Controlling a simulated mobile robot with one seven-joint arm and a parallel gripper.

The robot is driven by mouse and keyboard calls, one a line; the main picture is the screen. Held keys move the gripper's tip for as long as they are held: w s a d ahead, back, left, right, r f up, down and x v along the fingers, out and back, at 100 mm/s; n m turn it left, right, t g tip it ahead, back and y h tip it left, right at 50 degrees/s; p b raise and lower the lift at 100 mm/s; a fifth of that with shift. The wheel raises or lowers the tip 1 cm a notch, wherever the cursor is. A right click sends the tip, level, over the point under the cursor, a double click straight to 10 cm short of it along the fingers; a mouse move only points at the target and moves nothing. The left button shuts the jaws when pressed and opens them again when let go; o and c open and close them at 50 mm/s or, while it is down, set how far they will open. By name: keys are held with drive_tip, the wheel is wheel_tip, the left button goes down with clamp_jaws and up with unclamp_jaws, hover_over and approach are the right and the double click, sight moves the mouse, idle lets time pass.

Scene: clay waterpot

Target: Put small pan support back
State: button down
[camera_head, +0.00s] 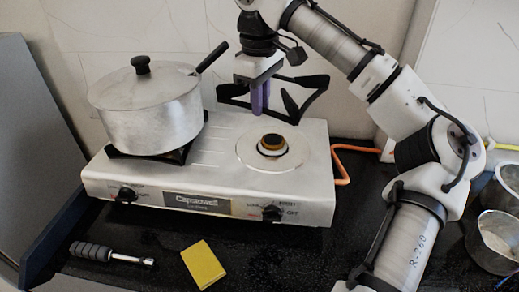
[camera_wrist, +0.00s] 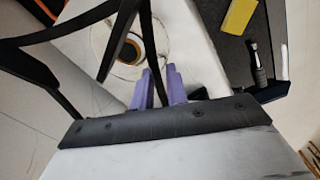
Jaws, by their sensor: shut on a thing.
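The small pan support (camera_head: 292,104) is a dark metal frame with angled prongs. My gripper (camera_head: 260,97), with purple fingers, is shut on it and holds it above the back of the stove. In the wrist view the pan support (camera_wrist: 62,38) reaches up and left from my gripper (camera_wrist: 163,88). The stove's right burner (camera_head: 272,145) is bare, with a round brass-coloured cap in a pale ring. The burner (camera_wrist: 128,50) also shows in the wrist view, partly behind the support's bars. The held part between the fingers is partly hidden.
A lidded silver pot (camera_head: 150,112) stands on the left burner of the white stove (camera_head: 208,205), its dark handle pointing toward my gripper. A yellow block (camera_head: 203,265) and a black-handled tool (camera_head: 108,254) lie in front. Metal bowls (camera_head: 497,240) stand at the right. An orange hose (camera_head: 343,165) runs behind.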

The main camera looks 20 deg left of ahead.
wheel_tip(320, 180, down, 13)
drive_tip(key=shift+f+p, duration=0.1)
drive_tip(key=shift+p, duration=0.5)
drive_tip(key=shift+a+f, duration=0.1)
drive_tip(key=shift+f, duration=0.25)
drive_tip(key=shift+f, duration=0.2)
drive_tip(key=c, duration=1.4)
unclamp_jaws()
drive_tip(key=r, duration=0.4)
drive_tip(key=r+b, duration=0.1)
drive_tip(key=r, duration=0.8)
drive_tip(key=shift+s+r+b, duration=0.1)
drive_tip(key=shift+s+b, duration=0.2)
